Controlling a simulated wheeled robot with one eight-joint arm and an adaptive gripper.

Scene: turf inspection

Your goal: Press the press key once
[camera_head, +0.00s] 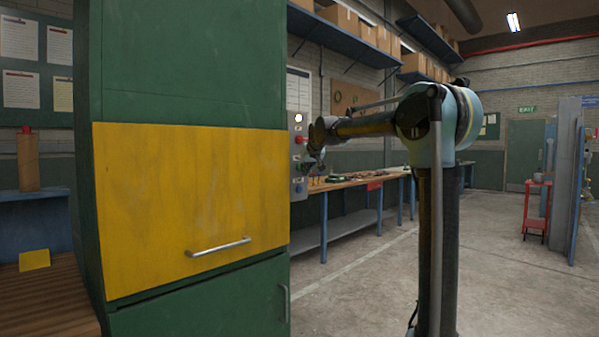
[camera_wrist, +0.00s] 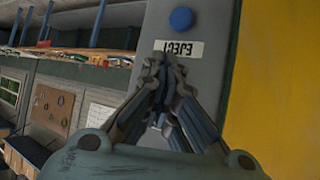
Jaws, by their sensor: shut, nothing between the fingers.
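A grey control panel (camera_head: 297,165) is mounted on the right side of the green cabinet, with a column of round keys. A blue key (camera_head: 298,188) is near its bottom. In the wrist view, which is upside down, the blue key (camera_wrist: 181,19) sits beside a white label that seems to read EJECT (camera_wrist: 179,49). My gripper (camera_wrist: 168,62) is shut and empty, its fingertips in front of the panel by that label. I cannot tell whether they touch it. In the head view my gripper (camera_head: 314,163) is beside the panel. No key marked press is legible; my fingers hide part of the panel.
The green cabinet with a yellow door (camera_head: 190,205) and metal handle stands directly left of the panel. A long workbench (camera_head: 350,182) with small items is behind my arm. Open floor lies to the right, with a red cart (camera_head: 536,208) farther off.

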